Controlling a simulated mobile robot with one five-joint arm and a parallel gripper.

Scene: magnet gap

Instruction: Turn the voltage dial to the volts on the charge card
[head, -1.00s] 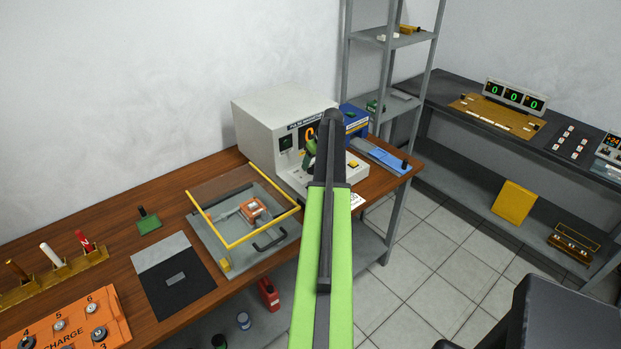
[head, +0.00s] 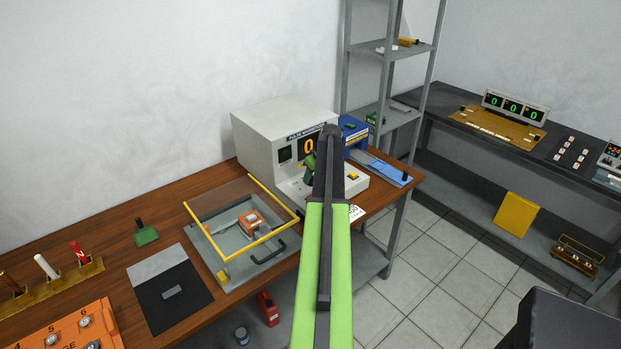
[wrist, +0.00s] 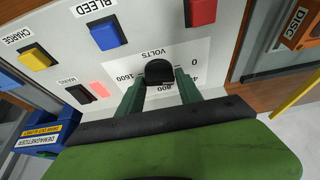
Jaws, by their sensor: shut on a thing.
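In the head view my gripper (head: 309,168) is at the front of the white pulse magnetizer (head: 265,140), mostly behind my arm, and the dial is hidden. Its orange display (head: 308,146) shows a 0, partly covered. A small white printed card (head: 356,212) lies at the table edge; its print is unreadable.
In the wrist view, yellow CHARGE (wrist: 36,55), blue BLEED (wrist: 105,32) and red (wrist: 201,11) buttons are near the dial. A yellow-framed clear cover (head: 243,225) stands left of the magnetizer. A blue demagnetizer (head: 352,134) is on its right.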

